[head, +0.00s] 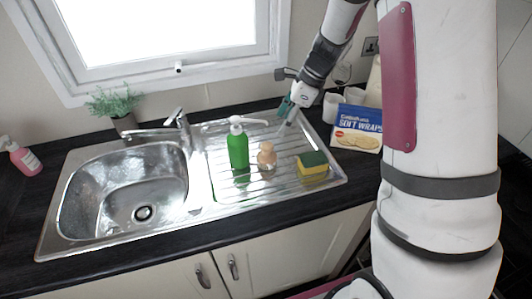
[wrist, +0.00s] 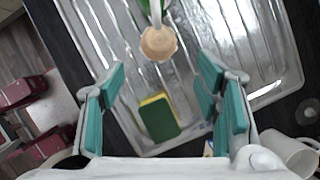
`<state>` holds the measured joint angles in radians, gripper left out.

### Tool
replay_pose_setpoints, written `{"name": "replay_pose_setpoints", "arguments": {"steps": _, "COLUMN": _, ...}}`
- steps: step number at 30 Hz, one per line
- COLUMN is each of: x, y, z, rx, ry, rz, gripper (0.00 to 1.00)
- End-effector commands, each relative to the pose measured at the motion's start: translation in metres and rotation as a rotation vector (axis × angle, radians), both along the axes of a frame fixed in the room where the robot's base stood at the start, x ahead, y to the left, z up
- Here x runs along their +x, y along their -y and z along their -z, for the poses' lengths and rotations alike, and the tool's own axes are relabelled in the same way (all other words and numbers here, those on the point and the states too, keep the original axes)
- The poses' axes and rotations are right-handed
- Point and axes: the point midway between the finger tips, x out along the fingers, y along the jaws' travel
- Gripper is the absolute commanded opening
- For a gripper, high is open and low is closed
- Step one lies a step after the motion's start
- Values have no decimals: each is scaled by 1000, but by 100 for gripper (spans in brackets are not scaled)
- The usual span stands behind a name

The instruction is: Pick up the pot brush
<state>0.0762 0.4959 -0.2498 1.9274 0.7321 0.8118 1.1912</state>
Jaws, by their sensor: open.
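The pot brush (head: 266,156), a small piece with a rounded tan wooden top, stands on the ribbed metal drainboard between the green bottle and the sponge. In the wrist view its round top (wrist: 160,44) shows near the top centre, ahead of the gap between my fingers. My gripper (head: 288,112) is above the back of the drainboard, behind and slightly right of the brush in the head view. In the wrist view its teal fingers (wrist: 163,76) are spread wide apart with nothing held between them. The brush's lower part is hidden from above.
A green soap bottle (head: 238,150) with a white pump stands just left of the brush. A yellow-green sponge (head: 312,172) lies to its right. The sink basin (head: 95,195) and tap (head: 180,125) are left. A wraps box (head: 358,127) and white mugs (head: 332,106) stand right.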

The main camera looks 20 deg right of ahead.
Motion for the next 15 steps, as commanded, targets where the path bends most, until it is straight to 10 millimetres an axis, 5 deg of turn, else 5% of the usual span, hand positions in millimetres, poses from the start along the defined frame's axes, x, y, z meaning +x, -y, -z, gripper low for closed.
{"name": "replay_pose_setpoints", "arguments": {"steps": 7, "x": 6, "y": -17, "z": 43, "rx": 1, "ry": -4, "rz": -2, "gripper": 57}}
{"name": "replay_pose_setpoints", "arguments": {"steps": 15, "x": 10, "y": -24, "z": 62, "rx": -1, "ry": 0, "rz": -3, "gripper": 57}}
